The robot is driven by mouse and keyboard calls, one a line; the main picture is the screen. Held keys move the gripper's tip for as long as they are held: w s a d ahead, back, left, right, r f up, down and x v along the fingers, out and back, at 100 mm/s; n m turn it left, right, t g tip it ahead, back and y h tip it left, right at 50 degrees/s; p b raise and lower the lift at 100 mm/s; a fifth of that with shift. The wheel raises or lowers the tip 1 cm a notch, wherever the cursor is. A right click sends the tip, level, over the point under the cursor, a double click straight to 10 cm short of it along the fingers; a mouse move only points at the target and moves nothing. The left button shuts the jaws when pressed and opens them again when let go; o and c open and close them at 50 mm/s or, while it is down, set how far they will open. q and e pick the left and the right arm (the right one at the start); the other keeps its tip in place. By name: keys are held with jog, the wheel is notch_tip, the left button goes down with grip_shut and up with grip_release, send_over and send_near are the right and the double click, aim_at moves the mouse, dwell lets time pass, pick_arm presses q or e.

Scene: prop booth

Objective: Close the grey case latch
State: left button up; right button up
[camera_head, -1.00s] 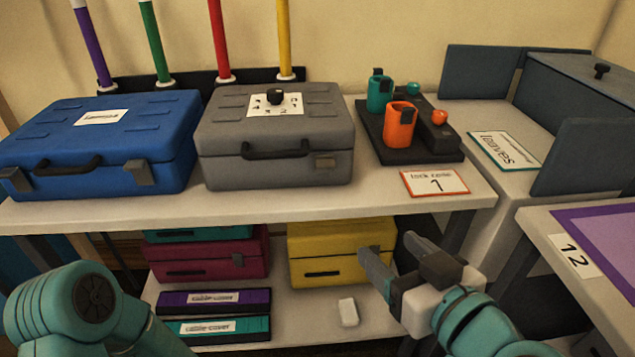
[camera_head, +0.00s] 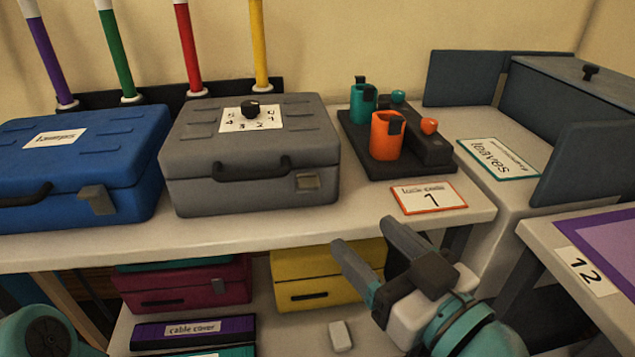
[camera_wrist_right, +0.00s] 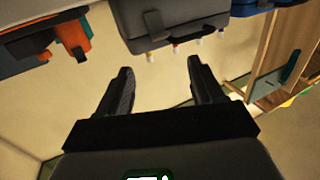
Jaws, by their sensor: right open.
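The grey case (camera_head: 250,150) stands shut on the upper shelf, its lid down and its dark handle (camera_head: 250,168) on the front. Its small latch (camera_head: 307,182) is on the front face, right of the handle; I cannot tell whether it is fastened. My right gripper (camera_head: 365,234) is open and empty, apart from the case, in front of the shelf edge and lower right of the latch. In the right wrist view the case (camera_wrist_right: 195,14) is at the top, past the open fingers (camera_wrist_right: 157,66). My left gripper is out of view.
A blue case (camera_head: 80,165) stands left of the grey one. A yellow case (camera_head: 310,290) sits below, near my right gripper.

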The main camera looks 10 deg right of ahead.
jog(key=p, duration=0.6)
send_near(312, 188)
jog(key=x, duration=0.3)
jog(key=b+x, duration=0.1)
jog(key=x, duration=0.3)
jog(key=shift+w+f+b, duration=0.2)
jog(key=shift+b, duration=0.1)
jog(key=shift+w+a+r, duration=0.1)
jog(key=shift+w+a, duration=0.1)
jog(key=shift+w, duration=0.3)
